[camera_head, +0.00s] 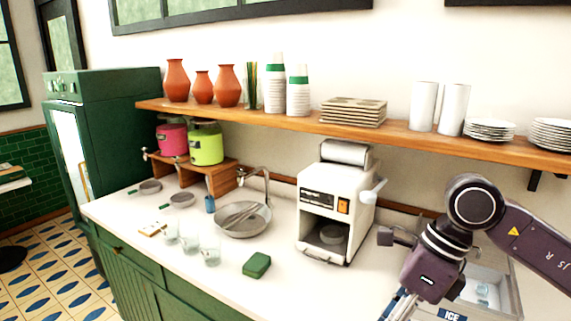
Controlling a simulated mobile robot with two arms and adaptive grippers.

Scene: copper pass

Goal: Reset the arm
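My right arm (432,268) comes in from the right edge, bends at a round joint and points down toward the counter's front. Part of what looks like its gripper (400,305) shows at the bottom edge. The fingertips are cut off, so I cannot tell whether it is open or shut, or whether it holds anything. My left arm and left gripper are not in view.
A white machine (335,205) stands just left of my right arm. An ice bin (485,275) lies behind and below the arm. A wooden shelf (390,131) with cups and plates hangs above. Glasses (209,250), a green sponge (256,265) and a sink (243,220) are farther left.

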